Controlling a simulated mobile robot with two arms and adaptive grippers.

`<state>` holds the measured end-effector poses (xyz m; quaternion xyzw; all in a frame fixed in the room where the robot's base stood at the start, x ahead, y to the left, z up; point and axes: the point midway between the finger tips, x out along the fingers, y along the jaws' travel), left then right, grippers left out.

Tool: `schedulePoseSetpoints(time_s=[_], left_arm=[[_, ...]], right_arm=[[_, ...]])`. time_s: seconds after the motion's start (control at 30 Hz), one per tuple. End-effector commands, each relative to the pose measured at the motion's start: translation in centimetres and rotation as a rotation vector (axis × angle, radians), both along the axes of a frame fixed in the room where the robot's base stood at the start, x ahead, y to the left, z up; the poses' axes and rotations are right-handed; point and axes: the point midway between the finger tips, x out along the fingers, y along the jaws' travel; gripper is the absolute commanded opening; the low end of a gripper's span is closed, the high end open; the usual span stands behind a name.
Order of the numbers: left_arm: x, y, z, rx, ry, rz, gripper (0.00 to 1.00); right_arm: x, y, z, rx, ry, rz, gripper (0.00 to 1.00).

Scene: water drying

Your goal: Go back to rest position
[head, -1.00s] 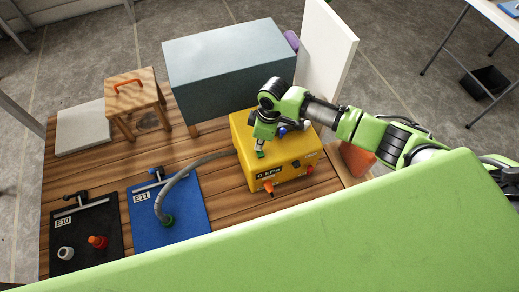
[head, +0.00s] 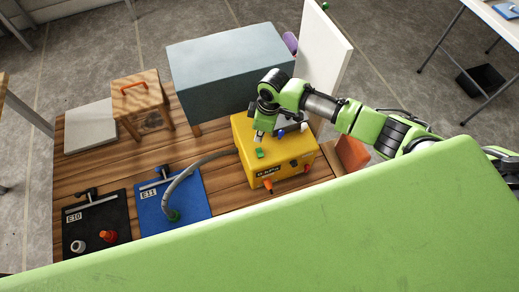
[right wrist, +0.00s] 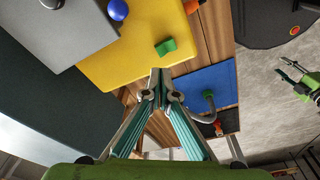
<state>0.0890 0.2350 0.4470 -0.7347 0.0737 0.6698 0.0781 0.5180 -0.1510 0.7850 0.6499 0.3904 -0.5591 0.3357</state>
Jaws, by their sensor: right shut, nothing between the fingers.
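My right gripper (head: 259,138) is shut and empty above the yellow pump box (head: 247,131). In the right wrist view its fingertips (right wrist: 160,76) meet just short of the green switch (right wrist: 166,47) on the box, with a small gap in the picture. The green switch (head: 259,153) shows clear of the fingers in the head view. A grey hose (head: 186,178) runs from the box to the blue E11 plate (head: 193,206). My left gripper is outside the head view. In the right wrist view it shows at the right edge (right wrist: 288,70), fingers apart, away from the table.
A grey-blue block (head: 225,85) and a white panel (head: 325,50) stand behind the box. A wooden stool (head: 135,88), a pale slab (head: 88,127) and the black E10 plate (head: 98,220) are on the left of the wooden table. An orange object (head: 351,152) is right of the box.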

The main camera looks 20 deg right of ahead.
Motion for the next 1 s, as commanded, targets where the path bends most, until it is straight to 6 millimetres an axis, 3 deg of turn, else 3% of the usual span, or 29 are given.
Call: schedulePoseSetpoints(time_s=[0.37, 0.47, 0.67, 0.8, 0.9, 1.0], left_arm=[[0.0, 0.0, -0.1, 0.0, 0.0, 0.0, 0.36], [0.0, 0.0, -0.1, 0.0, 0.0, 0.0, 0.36], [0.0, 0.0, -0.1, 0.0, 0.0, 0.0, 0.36], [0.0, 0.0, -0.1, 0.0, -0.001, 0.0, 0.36], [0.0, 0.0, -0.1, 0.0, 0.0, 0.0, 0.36], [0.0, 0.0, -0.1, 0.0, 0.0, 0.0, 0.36]], right_arm=[[0.0, 0.0, -0.1, 0.0, 0.0, 0.0, 0.0], [-0.7, 0.8, -0.2, 0.012, 0.001, 0.002, 0.0], [-5.9, 6.1, -0.4, 0.1, -0.004, -0.019, 0.0], [-10.0, 8.8, 1.0, 0.173, -0.03, -0.112, 0.0], [-12.3, 9.0, 2.3, 0.209, -0.05, -0.215, 0.0], [-14.4, 7.7, 3.6, 0.224, -0.071, -0.346, 0.0]])
